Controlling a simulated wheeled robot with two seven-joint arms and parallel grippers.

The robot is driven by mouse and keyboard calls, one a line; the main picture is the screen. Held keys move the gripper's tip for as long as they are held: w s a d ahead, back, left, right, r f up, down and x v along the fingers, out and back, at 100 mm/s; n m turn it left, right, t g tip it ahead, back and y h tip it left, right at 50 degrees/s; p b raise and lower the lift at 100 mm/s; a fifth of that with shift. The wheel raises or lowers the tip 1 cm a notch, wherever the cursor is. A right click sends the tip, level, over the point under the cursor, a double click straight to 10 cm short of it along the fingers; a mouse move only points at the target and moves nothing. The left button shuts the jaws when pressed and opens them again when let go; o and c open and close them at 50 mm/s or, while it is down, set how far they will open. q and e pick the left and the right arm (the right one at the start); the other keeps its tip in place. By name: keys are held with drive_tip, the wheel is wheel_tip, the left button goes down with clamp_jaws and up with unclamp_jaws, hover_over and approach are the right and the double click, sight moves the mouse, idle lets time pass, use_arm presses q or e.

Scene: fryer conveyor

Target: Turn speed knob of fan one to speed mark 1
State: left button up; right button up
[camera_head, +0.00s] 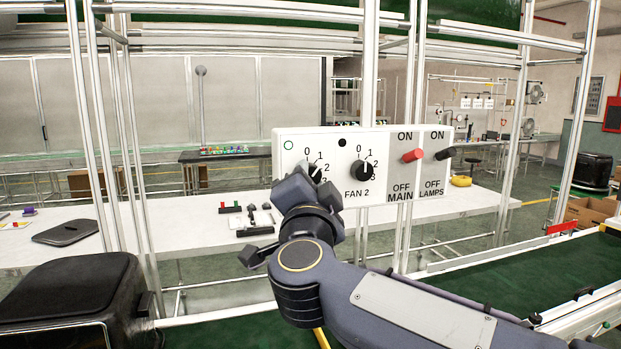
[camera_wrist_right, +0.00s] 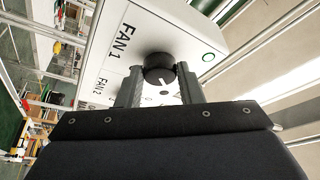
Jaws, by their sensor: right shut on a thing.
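The white control panel (camera_head: 375,140) carries two black knobs with marks 0 to 3. The left one is the fan one knob (camera_head: 315,168), partly hidden behind my right gripper (camera_head: 312,186). In the right wrist view, the fan one knob (camera_wrist_right: 157,66) sits beside the FAN 1 label, between the two fingers of my right gripper (camera_wrist_right: 158,86), which is shut on it. I cannot tell surely which mark its white pointer line faces. The fan two knob (camera_head: 362,169) is to the right and free. My left gripper is not in view.
A red MAIN lever (camera_head: 412,155) and a dark LAMPS lever (camera_head: 445,153) stick out at the panel's right. Metal frame posts (camera_head: 371,60) stand around the panel. A white table (camera_head: 440,203) with small parts stands behind. A black bin-like box (camera_head: 75,290) is at lower left.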

idle(0.3)
drive_tip(key=o, duration=1)
drive_tip(key=shift+c, duration=0.2)
drive_tip(key=b+v, duration=0.2)
drive_tip(key=v, duration=0.5)
drive_tip(key=shift+s, duration=0.4)
